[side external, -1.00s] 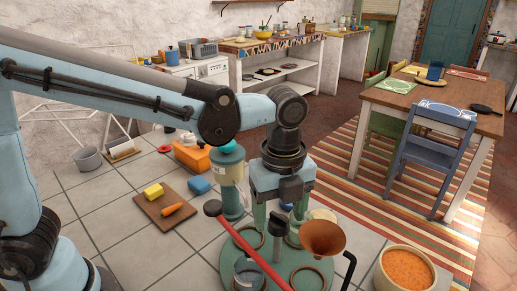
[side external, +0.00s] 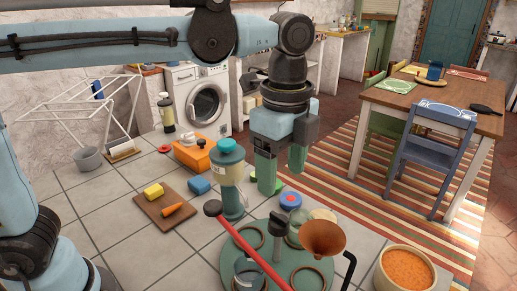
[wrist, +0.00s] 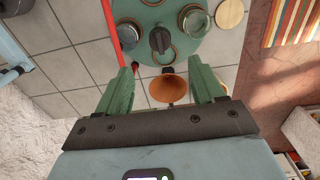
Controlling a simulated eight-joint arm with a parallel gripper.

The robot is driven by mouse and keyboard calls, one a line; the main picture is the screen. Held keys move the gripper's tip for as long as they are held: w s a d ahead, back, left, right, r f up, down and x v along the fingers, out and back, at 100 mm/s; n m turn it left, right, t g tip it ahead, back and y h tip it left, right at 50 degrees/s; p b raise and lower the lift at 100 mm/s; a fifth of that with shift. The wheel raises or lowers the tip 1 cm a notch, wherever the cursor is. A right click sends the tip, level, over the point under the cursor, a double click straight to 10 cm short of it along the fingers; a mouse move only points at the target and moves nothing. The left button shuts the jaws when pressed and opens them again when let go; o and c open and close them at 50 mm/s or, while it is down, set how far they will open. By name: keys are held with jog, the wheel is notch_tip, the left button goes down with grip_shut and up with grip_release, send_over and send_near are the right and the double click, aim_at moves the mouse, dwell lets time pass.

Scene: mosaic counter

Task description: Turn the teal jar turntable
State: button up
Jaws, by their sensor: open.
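The teal jar turntable is a round green disc (side external: 290,262) at the bottom of the side external view, with ring-shaped holders and a dark central knob (side external: 276,236). A glass jar (side external: 248,273) stands in one holder. It shows at the top of the wrist view (wrist: 137,14), with two glass jars on it. My gripper (side external: 282,180) is open and empty, fingers pointing down, raised above the counter and apart from the disc.
A red bar (side external: 240,238) crosses the disc's left side. The copper funnel (side external: 323,236) and a bowl of orange food (side external: 405,270) are at the right. A teal-lidded dispenser (side external: 231,180) stands left of my gripper. A board (side external: 166,208) holds a yellow block and carrot.

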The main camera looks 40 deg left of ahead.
notch_tip(320, 180, up, 7)
jog(key=s+a+n+t, duration=0.4)
jog(key=a+n+t, duration=0.3)
jog(key=a+n, duration=1)
jog(key=shift+s+a+r+n, duration=0.2)
jog(key=shift+a+r+n, duration=0.1)
jog(key=shift+r, duration=0.05)
